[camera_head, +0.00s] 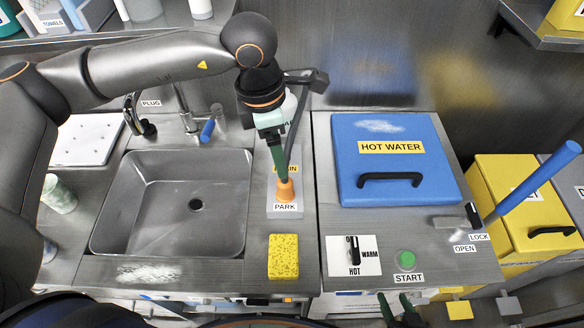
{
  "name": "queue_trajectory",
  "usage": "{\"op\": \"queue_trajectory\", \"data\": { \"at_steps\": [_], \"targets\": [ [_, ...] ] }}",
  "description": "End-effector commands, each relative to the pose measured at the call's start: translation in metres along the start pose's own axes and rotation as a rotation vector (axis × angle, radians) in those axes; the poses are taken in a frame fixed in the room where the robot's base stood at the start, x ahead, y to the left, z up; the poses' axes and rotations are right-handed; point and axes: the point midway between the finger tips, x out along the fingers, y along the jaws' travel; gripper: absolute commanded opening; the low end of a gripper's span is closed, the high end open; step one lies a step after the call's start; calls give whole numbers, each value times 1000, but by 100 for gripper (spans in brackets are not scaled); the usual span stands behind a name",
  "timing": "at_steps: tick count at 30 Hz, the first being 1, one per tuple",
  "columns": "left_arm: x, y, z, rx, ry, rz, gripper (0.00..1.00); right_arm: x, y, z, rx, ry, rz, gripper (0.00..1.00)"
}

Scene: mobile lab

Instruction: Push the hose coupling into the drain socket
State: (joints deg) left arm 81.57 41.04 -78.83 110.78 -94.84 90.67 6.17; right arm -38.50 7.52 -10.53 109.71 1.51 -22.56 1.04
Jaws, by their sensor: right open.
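The orange hose coupling (285,193) stands on a pale grey block (284,211) at the PARK label. A dark grey hose (294,135) rises from it towards a dark bracket behind. My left gripper (282,179) points down, its dark green fingers at the top of the coupling. One finger hides the other, so I cannot tell whether they grip it. The DRAIN label (291,169) is partly covered by the fingers, and the drain socket is not clearly visible behind them. My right gripper (396,306) is open and empty at the bottom edge, in front of the counter.
A sink (170,232) lies left of the coupling, with a blue-handled tap (207,131) behind. A yellow sponge (283,257) lies in front. A blue HOT WATER lid (395,165), a green START button (406,260) and a blue-handled lever (530,187) are on the right.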

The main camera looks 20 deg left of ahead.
Motion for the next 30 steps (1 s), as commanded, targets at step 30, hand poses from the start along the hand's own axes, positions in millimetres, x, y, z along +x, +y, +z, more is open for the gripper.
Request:
{"op": "queue_trajectory", "data": {
  "at_steps": [30],
  "targets": [
    [124,1,0,0,0,-3,79,-14,-2,-9,2,-9,-1,50]
  ]
}}
